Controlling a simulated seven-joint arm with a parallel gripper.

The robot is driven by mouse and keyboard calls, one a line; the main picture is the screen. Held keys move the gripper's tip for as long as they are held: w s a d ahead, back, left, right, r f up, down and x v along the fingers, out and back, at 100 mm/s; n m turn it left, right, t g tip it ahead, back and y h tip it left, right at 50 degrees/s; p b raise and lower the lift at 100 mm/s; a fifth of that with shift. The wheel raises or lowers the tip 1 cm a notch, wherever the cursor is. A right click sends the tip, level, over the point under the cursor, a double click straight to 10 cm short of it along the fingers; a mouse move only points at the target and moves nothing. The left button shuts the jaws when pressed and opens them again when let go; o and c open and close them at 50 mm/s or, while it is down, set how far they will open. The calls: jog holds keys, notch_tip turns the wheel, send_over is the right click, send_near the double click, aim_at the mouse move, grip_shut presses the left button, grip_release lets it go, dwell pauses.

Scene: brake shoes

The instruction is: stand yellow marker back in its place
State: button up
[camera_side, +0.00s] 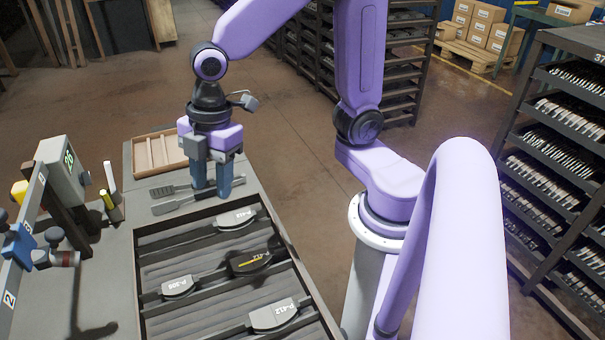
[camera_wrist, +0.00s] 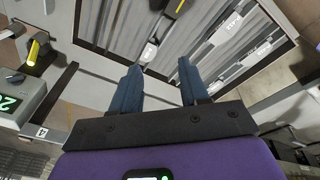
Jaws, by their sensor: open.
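A slim yellow marker (camera_side: 106,199) stands roughly upright at the left of the bench, beside the display box, in the side view. Its foot is too small to make out. A pale upright stick (camera_side: 109,175) stands just behind it. My gripper (camera_side: 211,192) points down over the back of the bench, to the right of the marker and apart from it. In the wrist view the fingers (camera_wrist: 158,67) are spread with nothing between them. A dark brake shoe (camera_side: 250,262) in the rack has a yellow streak; I cannot tell whether it is paint or an object.
Pale-labelled brake shoes (camera_side: 272,315) sit in the slatted rack (camera_side: 140,300). Two dark flat tools (camera_side: 165,207) lie near my fingers. A wooden tray (camera_side: 158,153) is behind them. The display box (camera_side: 62,170) and a blue-clamped rail (camera_side: 22,240) stand at the left. Front-left bench is clear.

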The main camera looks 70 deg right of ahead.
jog(key=s+d+f+m+h, duration=0.1)
jog(key=s+d+m, duration=0.3)
jog(key=s, duration=1)
jog(key=d, duration=0.3)
jog(key=shift+d+f+m+g, duration=0.15)
jog(key=shift+d+m+g, duration=0.1)
jog(key=shift+m+g, duration=0.05)
jog(key=shift+w, duration=0.1)
dwell(0.7)
